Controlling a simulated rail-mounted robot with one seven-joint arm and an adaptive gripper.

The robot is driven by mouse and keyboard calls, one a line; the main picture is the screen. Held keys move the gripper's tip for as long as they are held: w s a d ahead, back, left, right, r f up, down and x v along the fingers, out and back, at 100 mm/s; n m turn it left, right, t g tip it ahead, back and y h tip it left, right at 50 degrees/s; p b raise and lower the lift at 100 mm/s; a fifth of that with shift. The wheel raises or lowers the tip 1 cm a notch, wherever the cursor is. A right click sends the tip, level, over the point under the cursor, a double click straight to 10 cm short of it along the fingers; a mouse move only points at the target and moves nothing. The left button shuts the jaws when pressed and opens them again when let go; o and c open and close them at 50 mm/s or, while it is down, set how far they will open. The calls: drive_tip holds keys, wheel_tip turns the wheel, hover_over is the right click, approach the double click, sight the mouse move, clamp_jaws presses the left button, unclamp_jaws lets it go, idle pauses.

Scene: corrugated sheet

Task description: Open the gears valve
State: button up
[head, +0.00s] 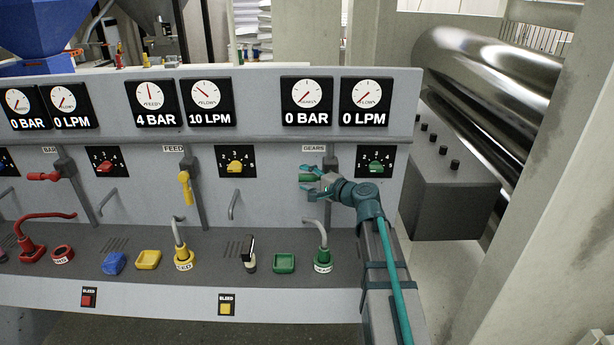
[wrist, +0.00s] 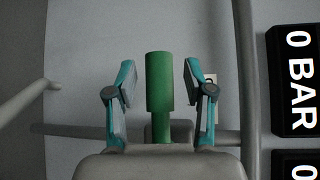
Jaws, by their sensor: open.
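The gears valve has a green handle (head: 307,178) below the GEARS label (head: 313,148) on the grey panel. The handle lies sideways, pointing left. In the wrist view the green handle (wrist: 160,82) stands between the two teal fingers, with a gap on each side. My gripper (head: 308,179) is open around the handle; it also shows in the wrist view (wrist: 158,82). The valve's body is mostly hidden behind my gripper. The gauges above the valve, a pressure gauge (head: 307,100) and a flow gauge (head: 366,101), read 0 BAR and 0 LPM.
A green selector knob (head: 376,163) is right of the valve. The yellow FEED valve handle (head: 184,188) hangs downward at left. A green GEARS hose plug (head: 322,258) and green cap (head: 284,263) are on the ledge below. A grey button box (head: 450,175) stands right of the panel.

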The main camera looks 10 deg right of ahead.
drive_tip(key=shift+w+a, duration=0.1)
drive_tip(key=shift+w, duration=0.05)
clamp_jaws()
